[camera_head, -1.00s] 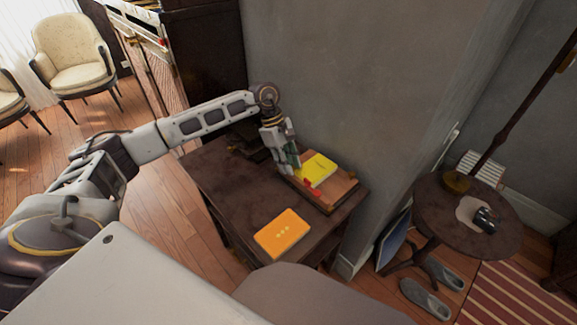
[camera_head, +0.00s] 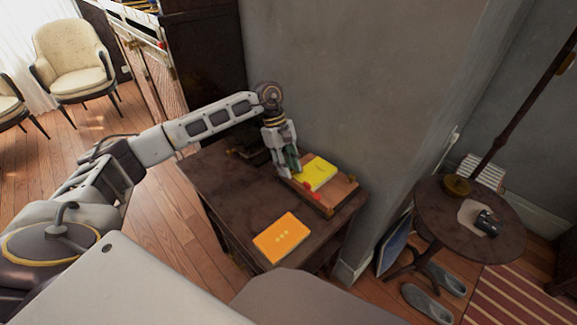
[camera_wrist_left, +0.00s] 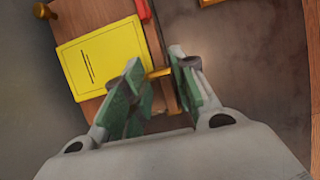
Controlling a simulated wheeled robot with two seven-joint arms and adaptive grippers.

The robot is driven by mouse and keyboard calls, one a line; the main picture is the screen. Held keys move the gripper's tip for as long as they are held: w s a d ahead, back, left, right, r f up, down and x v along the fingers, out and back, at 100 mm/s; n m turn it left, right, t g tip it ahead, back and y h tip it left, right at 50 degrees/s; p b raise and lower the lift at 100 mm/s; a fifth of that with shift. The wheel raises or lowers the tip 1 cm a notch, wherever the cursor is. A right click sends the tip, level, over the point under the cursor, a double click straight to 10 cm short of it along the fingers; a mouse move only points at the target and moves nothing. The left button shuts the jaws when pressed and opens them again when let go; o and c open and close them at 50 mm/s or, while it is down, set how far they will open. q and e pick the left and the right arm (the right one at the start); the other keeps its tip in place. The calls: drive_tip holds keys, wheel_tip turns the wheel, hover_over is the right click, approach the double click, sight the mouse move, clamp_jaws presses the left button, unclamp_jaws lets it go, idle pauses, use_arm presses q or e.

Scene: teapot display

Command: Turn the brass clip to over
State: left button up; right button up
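A wooden board (camera_head: 341,193) lies on the dark side table with a yellow card (camera_head: 318,173) on it. In the left wrist view the yellow card (camera_wrist_left: 103,62) lies left of my fingers. My left gripper (camera_head: 289,172) is at the board's left edge; in the wrist view the gripper (camera_wrist_left: 158,85) is open, its green-padded fingers apart. A small brass bar, seemingly the clip (camera_wrist_left: 160,73), shows between the fingertips at the board's edge. I cannot tell whether either finger touches it. The fingers hide part of it. My right gripper is not in view.
An orange card (camera_head: 281,237) lies at the front of the table (camera_head: 228,190). A grey wall (camera_head: 340,80) rises close behind it. A round table (camera_head: 440,205) with a dark object stands to the right. The table's left half is mostly bare.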

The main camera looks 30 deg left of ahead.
use_arm(q)
drive_tip(key=shift+o, duration=1.4)
drive_tip(key=v, duration=1.2)
drive_tip(key=shift+r, duration=0.1)
